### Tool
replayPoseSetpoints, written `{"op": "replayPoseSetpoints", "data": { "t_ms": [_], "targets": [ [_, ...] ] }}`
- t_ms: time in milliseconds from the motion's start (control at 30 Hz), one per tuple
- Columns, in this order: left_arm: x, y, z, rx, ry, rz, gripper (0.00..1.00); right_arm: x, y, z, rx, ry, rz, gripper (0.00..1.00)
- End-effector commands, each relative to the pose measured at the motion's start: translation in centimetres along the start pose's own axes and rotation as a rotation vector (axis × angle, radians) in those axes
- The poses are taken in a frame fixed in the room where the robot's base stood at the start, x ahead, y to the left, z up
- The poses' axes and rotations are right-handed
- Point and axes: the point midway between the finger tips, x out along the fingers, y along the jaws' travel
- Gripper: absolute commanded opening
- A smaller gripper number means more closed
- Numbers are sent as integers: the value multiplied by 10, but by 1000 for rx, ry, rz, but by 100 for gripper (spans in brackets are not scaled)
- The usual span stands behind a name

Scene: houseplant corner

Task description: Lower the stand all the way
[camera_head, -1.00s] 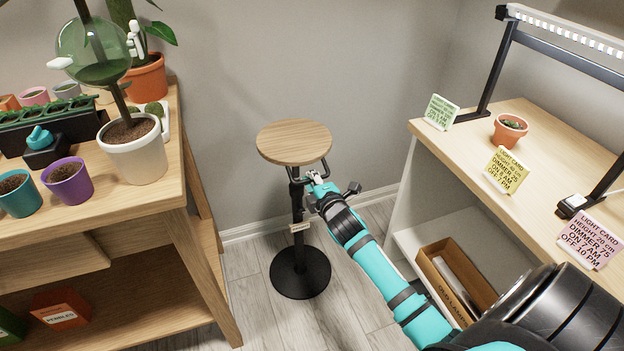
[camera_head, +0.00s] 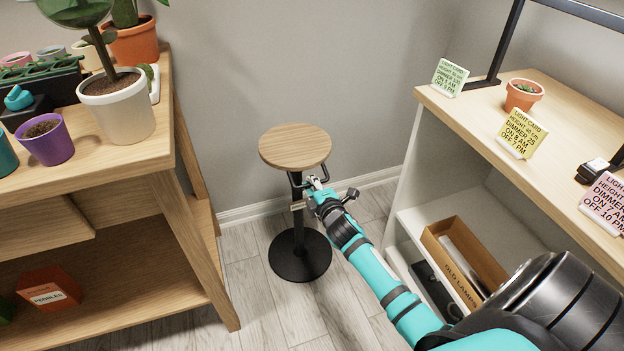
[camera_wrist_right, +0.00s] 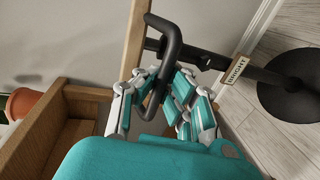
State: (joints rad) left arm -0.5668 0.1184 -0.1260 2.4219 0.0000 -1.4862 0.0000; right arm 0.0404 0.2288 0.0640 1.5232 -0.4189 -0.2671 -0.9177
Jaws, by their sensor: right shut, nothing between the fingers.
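The stand has a round wooden top (camera_head: 295,147), a thin black post and a round black base (camera_head: 300,262) on the floor. A black loop handle hangs under the top; it shows large in the right wrist view (camera_wrist_right: 172,65). My right gripper (camera_head: 315,184) is at this handle, just below the top's front edge. Its fingers (camera_wrist_right: 160,92) are beside the loop, shut with nothing held between them. A small label (camera_wrist_right: 237,69) is on the post, close below the handle. Part of the post is hidden behind my gripper. My left gripper is not in view.
A wooden plant bench (camera_head: 185,215) with pots stands at the left. A shelf unit (camera_head: 412,160) with light cards and a small potted plant stands at the right; a box of old lamps (camera_head: 440,240) is on its lower shelf. Floor (camera_head: 250,300) before the stand is clear.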

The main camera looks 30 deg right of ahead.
Motion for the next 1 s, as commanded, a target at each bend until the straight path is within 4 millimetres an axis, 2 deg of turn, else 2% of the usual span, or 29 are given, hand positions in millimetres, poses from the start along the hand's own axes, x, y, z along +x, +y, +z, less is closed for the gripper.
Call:
{"op": "replayPoseSetpoints", "data": {
  "t_ms": [33,100,467,567,733,1000],
  "targets": [
    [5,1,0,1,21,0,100,2,-23,0,0,-1,-15,0],
    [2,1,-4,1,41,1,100,3,-29,0,0,-1,-14,0],
    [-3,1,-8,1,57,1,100,3,-30,-1,0,0,-13,0],
    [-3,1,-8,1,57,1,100,3,-29,-1,0,0,-12,10],
    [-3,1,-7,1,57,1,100,4,-28,-1,0,0,-9,32],
    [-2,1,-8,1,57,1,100,3,-26,0,0,0,-6,34]
  ]
}}
